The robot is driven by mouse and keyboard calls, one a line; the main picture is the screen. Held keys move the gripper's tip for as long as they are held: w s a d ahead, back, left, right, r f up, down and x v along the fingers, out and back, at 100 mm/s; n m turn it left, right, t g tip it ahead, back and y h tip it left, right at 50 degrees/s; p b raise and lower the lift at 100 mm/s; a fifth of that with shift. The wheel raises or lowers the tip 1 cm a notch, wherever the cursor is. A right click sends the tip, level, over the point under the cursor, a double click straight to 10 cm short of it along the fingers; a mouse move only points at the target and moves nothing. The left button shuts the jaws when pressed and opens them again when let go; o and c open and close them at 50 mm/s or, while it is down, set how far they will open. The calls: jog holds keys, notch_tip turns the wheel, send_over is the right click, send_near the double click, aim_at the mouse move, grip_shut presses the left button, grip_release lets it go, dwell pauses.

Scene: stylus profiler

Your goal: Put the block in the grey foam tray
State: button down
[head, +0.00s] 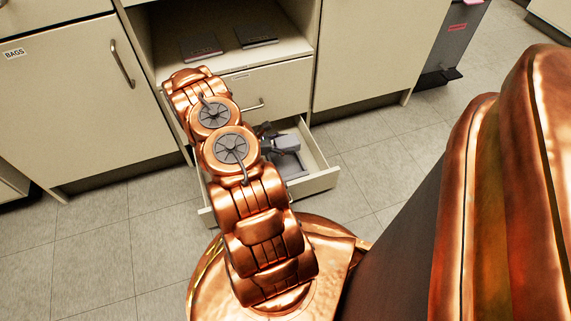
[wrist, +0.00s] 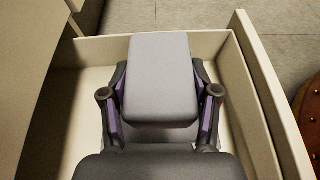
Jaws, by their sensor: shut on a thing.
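The block (wrist: 160,70) is plain grey with flat faces. My gripper (wrist: 161,88) is shut on it, with one finger on each side, above the open drawer in the wrist view. In the head view the block (head: 287,143) shows at the right of my wrist, over the drawer. A grey foam tray (head: 294,166) appears to lie in the drawer below the block, partly hidden by it and by my arm.
The cream drawer (head: 322,180) is pulled open from the cabinet, and its walls surround the gripper. A closed drawer (head: 285,88) sits above it, with a shelf holding two dark flat items (head: 256,35). Tiled floor (head: 385,165) lies clear to the right.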

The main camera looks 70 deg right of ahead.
jog(key=shift+d+f, duration=0.25)
jog(key=shift+f+b, duration=2.15)
jog(key=shift+f, duration=2.6)
jog(key=shift+f, duration=0.1)
jog(key=shift+c, duration=1.2)
grip_release()
jog(key=p+v, duration=0.5)
jog(key=v, duration=0.5)
jog(key=shift+w+a+r, duration=0.2)
jog(key=shift+r, duration=0.15)
jog(key=shift+w+a+r, duration=0.2)
jog(key=shift+w+a, duration=0.25)
jog(key=shift+w, duration=0.05)
